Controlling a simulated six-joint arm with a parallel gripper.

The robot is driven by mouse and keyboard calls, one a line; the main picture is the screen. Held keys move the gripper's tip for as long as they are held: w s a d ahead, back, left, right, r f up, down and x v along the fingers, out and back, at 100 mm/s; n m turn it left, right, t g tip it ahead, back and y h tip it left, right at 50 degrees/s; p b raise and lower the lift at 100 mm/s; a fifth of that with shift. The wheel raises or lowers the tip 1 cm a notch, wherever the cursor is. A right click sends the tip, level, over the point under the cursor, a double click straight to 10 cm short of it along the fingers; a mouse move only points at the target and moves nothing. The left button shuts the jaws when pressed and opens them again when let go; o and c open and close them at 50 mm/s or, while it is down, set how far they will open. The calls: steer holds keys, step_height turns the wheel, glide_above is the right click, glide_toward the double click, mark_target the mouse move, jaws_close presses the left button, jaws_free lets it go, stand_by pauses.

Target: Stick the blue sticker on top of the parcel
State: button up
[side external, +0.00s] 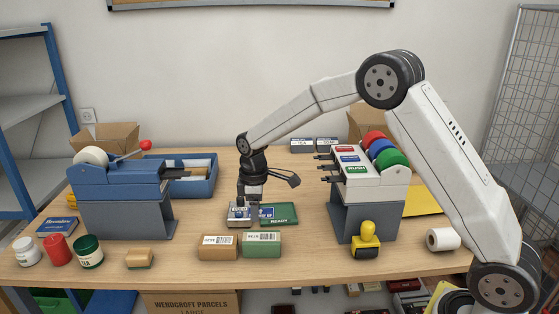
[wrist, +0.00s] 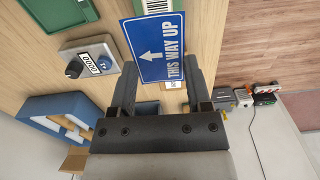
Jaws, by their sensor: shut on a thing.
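The blue sticker (wrist: 158,48), printed THIS WAY UP with an arrow, is between my fingers in the wrist view. My gripper (side external: 250,198) points down over the middle of the counter and is shut on the sticker, which stays off the parcels. A brown parcel (side external: 218,247) and a green parcel (side external: 262,245), each with a white barcode label, stand side by side in front of my gripper in the side view. In the wrist view the sticker covers part of what lies below it.
A green READY mat (side external: 284,214) lies to the right of my gripper.

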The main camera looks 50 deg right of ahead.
mark_target(257, 237)
steer(key=shift+f, duration=3.6)
steer(key=o, duration=0.8)
steer(key=shift+c, duration=0.2)
steer(key=shift+r, duration=0.15)
steer(key=shift+r, duration=2.6)
steer(key=shift+r, duration=4.05)
